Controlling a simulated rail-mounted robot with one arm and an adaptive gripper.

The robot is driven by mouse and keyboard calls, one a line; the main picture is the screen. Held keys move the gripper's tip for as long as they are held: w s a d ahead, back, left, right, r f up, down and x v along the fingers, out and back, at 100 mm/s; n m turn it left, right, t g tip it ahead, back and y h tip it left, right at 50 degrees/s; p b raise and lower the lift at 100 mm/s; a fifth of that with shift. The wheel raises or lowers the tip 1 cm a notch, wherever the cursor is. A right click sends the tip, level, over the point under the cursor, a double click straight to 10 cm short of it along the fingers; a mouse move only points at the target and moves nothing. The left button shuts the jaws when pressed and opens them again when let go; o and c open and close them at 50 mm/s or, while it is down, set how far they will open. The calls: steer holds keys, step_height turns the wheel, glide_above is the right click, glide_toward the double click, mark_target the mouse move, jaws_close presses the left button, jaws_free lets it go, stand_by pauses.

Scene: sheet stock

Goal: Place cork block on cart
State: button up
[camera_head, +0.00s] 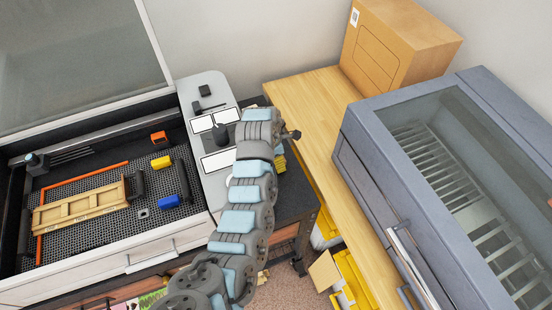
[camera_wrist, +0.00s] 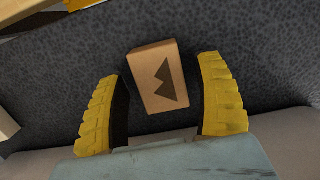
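The cork block (camera_wrist: 156,78) is a small light-brown block with a dark zigzag mark, seen in the wrist view. It appears to rest on a dark speckled surface (camera_wrist: 60,65). My gripper (camera_wrist: 164,100) is open, with one yellow finger on each side of the block and a gap on both sides. In the head view my gripper (camera_head: 280,160) is mostly hidden behind my arm, and the block is hidden. The dark-topped cart (camera_head: 293,205) stands under my gripper, between the machine and the wooden bench.
A machine with a perforated bed (camera_head: 90,225) holding coloured blocks and a wooden piece stands left. A wooden bench (camera_head: 310,110) carries a cardboard box (camera_head: 395,45) and a large grey glass-topped unit (camera_head: 400,180). Yellow bins (camera_head: 350,280) stand below the bench.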

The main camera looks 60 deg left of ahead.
steer(key=shift+r, duration=0.1)
steer(key=shift+a+r, duration=0.1)
steer(key=shift+r, duration=0.35)
step_height(320, 180, up, 11)
steer(key=s+p, duration=0.1)
steer(key=p, duration=0.3)
steer(key=shift+s+p, duration=0.35)
steer(key=shift+w+r, duration=0.1)
